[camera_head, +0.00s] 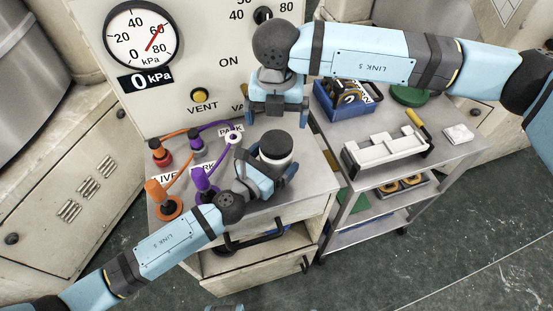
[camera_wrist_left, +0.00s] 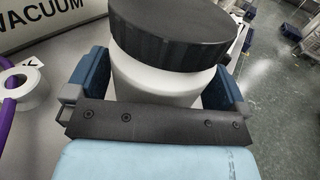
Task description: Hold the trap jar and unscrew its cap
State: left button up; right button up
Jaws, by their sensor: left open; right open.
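The trap jar is white (camera_head: 277,163) with a wide black cap (camera_head: 276,145) and stands upright on the cabinet top. In the left wrist view its white body (camera_wrist_left: 155,82) and ribbed black cap (camera_wrist_left: 170,35) fill the middle. The cap sits on the jar. My left gripper (camera_head: 268,170) is open, with one blue finger on each side of the jar body, below the cap. Whether the fingers touch the jar I cannot tell. My right gripper (camera_head: 277,120) is open and empty, pointing down above and behind the cap in the head view.
Orange (camera_head: 180,178) and purple hoses (camera_head: 216,128) with fittings stand left of the jar. A gauge panel (camera_head: 190,55) rises behind. A trolley (camera_head: 445,128) at the right carries a blue bin (camera_head: 340,103) and a white tray-like fixture (camera_head: 385,150). A cabinet drawer (camera_head: 250,262) is below.

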aim_at(276, 142)
pick_arm(q)
jog(key=shift+w+d, duration=0.15)
jog(key=shift+w, duration=0.1)
pick_arm(e)
jog(key=shift+w, duration=0.1)
pick_arm(q)
jog(key=shift+c, duration=0.2)
jog(key=c, duration=1.4)
jog(key=shift+c, duration=0.4)
pick_arm(e)
jog(key=m, duration=0.4)
jog(key=shift+m, duration=0.4)
jog(key=m, duration=0.4)
jog(key=shift+f, duration=4.1)
